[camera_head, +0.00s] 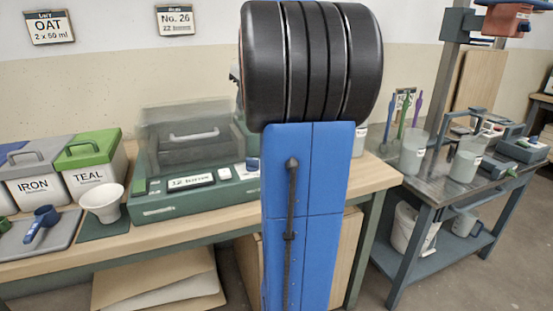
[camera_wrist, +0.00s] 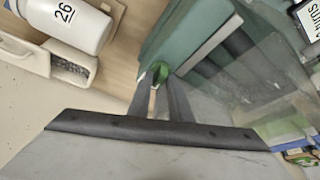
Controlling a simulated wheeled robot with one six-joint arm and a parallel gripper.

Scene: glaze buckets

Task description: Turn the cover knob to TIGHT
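A green balance (camera_head: 170,207) stands on the wooden bench, with a clear draft cover (camera_head: 185,140) over its top. Its front display (camera_head: 190,181) is too small to read surely. In the wrist view a small green knob (camera_wrist: 160,72) sits on the green housing (camera_wrist: 185,38), beside the clear cover (camera_wrist: 250,90). My gripper (camera_wrist: 160,82) has its two dark fingers pointing at this knob, one tip on either side of it. I cannot tell whether the tips press on it. No TIGHT marking is readable. In the head view my arm hides the gripper and knob.
On the bench stand IRON (camera_head: 38,185) and TEAL (camera_head: 90,165) bins, a white funnel cup (camera_head: 103,202) and a blue scoop (camera_head: 42,222). A metal cart (camera_head: 425,190) with vessels stands right.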

